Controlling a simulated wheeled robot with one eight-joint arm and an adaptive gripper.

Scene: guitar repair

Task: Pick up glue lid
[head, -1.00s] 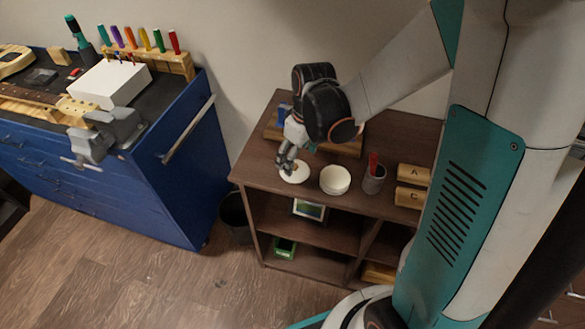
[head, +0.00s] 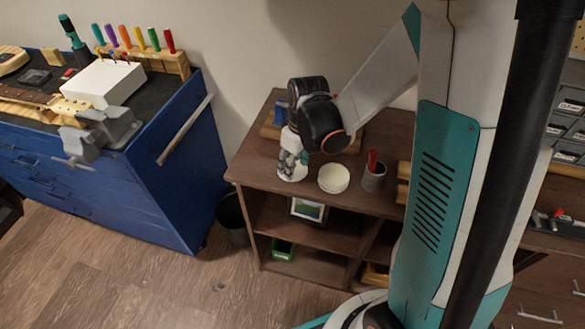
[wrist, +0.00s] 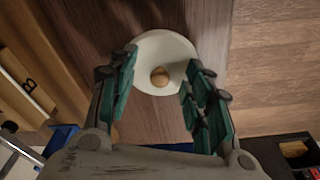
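The glue lid (wrist: 165,45) is a round white disc with a small wooden knob (wrist: 159,76) in its middle. It lies near the front left edge of the brown shelf top. Nothing is held.
The shelf edge is close to the lid.

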